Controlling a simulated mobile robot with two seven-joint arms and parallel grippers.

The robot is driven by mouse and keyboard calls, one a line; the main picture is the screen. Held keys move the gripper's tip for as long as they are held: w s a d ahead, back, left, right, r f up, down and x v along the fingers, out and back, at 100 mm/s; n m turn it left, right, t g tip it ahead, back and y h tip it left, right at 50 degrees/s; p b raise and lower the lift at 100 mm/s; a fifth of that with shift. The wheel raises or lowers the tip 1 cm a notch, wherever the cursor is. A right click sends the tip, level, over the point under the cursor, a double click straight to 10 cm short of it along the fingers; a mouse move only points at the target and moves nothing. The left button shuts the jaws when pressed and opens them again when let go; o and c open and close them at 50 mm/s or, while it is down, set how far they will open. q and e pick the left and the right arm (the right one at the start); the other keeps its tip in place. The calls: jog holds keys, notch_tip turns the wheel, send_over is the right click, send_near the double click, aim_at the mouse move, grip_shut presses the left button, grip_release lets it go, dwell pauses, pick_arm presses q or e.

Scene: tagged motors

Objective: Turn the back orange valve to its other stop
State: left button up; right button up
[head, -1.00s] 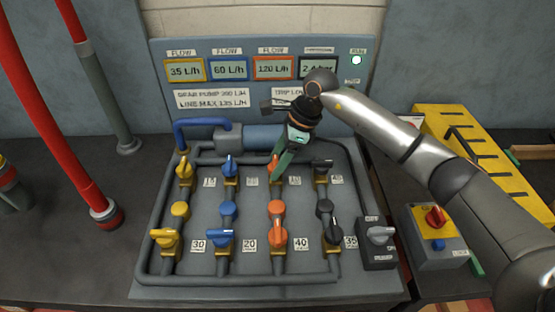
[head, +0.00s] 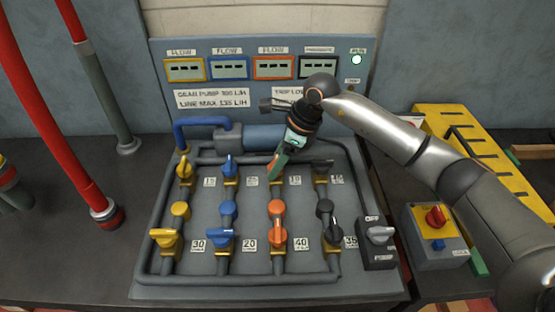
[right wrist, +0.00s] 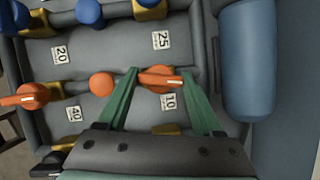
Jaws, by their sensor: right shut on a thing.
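The back orange valve (right wrist: 160,78) shows in the right wrist view beside the label 10. Its handle lies roughly along its pipe, between the two green fingers of my right gripper (right wrist: 165,80). The gripper is shut on this handle. In the head view my right gripper (head: 275,175) reaches down onto the back row and hides most of the valve. The front orange valve (head: 277,240) stands nearer, by the label 40, with an orange round part (head: 277,208) between. My left gripper is not in view.
Yellow (head: 184,168), blue (head: 230,168) and black (head: 321,172) valves stand close by in the back row. A blue cylinder (right wrist: 248,60) lies behind. The four displays (head: 229,68) show dashes; a green lamp (head: 357,59) is lit. A switch box (head: 378,245) stands at right.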

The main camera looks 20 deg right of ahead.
jog(key=m+t, duration=0.1)
jog(key=m, duration=0.2)
jog(key=shift+m+h, duration=0.3)
jog(key=shift+s+m+t+h+b, duration=0.1)
jog(key=shift+m+t+h+b, duration=0.3)
jog(key=shift+m, duration=0.6)
jog(key=shift+a+m+b, duration=0.1)
jog(key=shift+m+b, duration=0.3)
jog(key=shift+m, duration=0.4)
jog(key=m+h+b, duration=0.2)
jog(key=m, duration=0.2)
jog(key=shift+a+m+t, duration=0.1)
jog(key=shift+m+t, duration=0.2)
jog(key=shift+t, duration=0.1)
jog(key=shift+m+h+b, duration=0.35)
jog(key=shift+m+h, duration=0.05)
jog(key=shift+m, duration=0.9)
jog(key=shift+m+h+b, duration=0.4)
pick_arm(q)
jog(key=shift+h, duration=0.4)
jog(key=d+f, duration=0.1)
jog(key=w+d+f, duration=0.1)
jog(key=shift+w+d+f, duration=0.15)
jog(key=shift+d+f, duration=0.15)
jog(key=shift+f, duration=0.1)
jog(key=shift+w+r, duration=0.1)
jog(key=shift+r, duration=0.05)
pick_arm(e)
jog(key=shift+m, duration=0.3)
